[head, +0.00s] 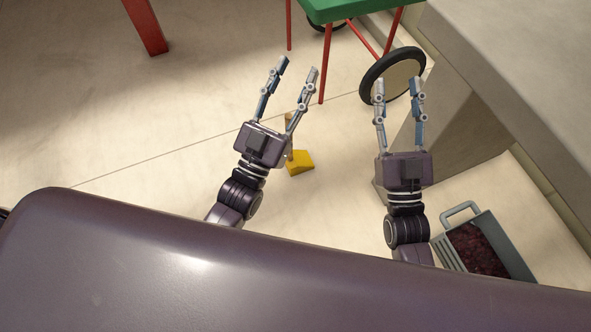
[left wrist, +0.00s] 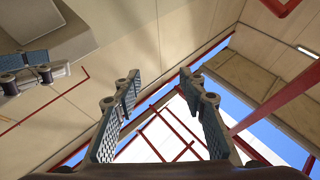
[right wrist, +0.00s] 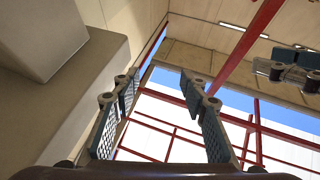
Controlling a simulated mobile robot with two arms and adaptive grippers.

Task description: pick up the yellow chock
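The yellow chock (head: 299,162) lies on the floor in the head view, just right of my left gripper's palm. It is a wedge with a tan upright piece, perhaps a handle, at its upper left, partly hidden behind my gripper. My left gripper (head: 299,66) is open and empty, its fingers pointing up the picture past the chock. My right gripper (head: 397,86) is open and empty, to the right of the chock. The left wrist view shows the left fingers (left wrist: 160,85) apart; the right wrist view shows the right fingers (right wrist: 160,82) apart. Neither wrist view shows the chock.
A green cart (head: 345,8) with red legs and a black-rimmed wheel (head: 392,75) stands at the top. A grey ledge (head: 520,70) runs along the right. A grey crate (head: 505,235) with dark red contents sits at the lower right.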

